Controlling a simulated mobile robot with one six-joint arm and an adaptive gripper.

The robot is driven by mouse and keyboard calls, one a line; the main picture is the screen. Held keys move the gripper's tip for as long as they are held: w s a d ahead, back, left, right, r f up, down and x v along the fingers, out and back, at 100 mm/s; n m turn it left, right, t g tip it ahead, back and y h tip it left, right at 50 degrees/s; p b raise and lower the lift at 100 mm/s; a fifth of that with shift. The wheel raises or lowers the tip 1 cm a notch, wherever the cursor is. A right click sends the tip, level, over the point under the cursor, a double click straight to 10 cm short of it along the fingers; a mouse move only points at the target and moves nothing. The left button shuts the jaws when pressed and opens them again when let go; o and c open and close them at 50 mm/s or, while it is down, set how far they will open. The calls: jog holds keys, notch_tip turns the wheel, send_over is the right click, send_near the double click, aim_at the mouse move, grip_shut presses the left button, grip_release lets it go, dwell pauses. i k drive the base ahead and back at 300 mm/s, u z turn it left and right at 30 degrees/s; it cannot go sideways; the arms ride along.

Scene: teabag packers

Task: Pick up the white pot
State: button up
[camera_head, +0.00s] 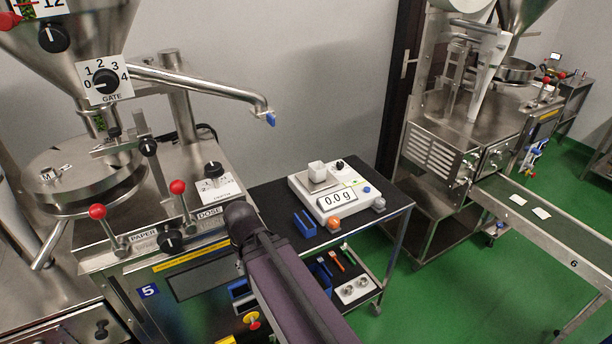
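A small white pot (317,171), squarish in outline, stands on the metal pan of a white weighing scale (352,180). The scale's display reads 0.0 g. The scale sits on the dark top of a small trolley (270,200) in the middle of the picture. My arm, a dark purple link with a black rounded joint, rises from the bottom centre in front of the trolley. My gripper is not in view, so its place relative to the pot cannot be told. Nothing hides the pot.
Another machine and a conveyor (560,230) stand right.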

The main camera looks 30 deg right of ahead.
aim_at(317, 172)
jog(key=u, duration=0.65)
jog(key=k, duration=1)
jog(key=z, duration=0.65)
jog(key=i, duration=1)
jog(key=z, duration=0.1)
